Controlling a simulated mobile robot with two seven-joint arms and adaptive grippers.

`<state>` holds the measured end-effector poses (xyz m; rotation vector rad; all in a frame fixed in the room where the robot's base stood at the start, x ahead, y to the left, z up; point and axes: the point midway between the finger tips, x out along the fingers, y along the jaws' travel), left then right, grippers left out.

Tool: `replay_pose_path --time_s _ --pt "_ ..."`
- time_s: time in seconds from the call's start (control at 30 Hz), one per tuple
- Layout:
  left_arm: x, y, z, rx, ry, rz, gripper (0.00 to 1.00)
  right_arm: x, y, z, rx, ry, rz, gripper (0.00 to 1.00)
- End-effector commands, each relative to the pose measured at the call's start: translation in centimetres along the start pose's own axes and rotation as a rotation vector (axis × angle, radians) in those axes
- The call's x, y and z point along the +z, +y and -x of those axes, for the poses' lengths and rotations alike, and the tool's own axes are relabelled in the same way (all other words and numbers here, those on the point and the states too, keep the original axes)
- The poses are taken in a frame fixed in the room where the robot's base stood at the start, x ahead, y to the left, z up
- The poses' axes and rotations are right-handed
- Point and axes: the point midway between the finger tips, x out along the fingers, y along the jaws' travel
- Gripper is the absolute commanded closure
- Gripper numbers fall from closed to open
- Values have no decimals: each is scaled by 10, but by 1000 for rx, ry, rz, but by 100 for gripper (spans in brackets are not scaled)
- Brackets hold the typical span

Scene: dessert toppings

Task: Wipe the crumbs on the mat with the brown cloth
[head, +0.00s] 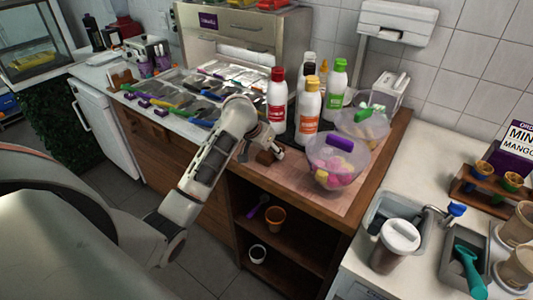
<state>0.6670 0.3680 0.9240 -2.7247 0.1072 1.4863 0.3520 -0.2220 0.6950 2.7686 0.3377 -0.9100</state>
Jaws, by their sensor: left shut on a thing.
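My left gripper (268,150) is at the wooden counter, in front of the bottles, and is shut on the brown cloth (265,157). The cloth is a small dark brown bundle under the fingers, partly hidden by them. It is low over the counter; I cannot tell whether it touches the surface. The mat (347,196) appears as a pinkish-brown, grid-patterned area around the front bowl. Crumbs are too small to make out. My right gripper is out of view.
Several sauce bottles (308,110) stand just behind the gripper. A clear bowl of pink and yellow sweets (324,175) stands to its right, with another clear bowl (362,122) behind. Topping trays (190,90) lie to the left. Open shelves (292,230) are below the counter.

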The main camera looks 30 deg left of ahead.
Motion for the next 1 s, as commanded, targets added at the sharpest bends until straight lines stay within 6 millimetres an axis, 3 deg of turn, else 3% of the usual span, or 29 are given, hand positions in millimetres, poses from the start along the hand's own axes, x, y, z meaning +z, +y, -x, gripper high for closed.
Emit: replay_pose_path --time_s 0.7,1.0 --pt "-36 0 -22 1 -1 0 94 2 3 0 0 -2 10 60" --pt "-42 -6 -22 -1 8 3 93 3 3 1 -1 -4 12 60"
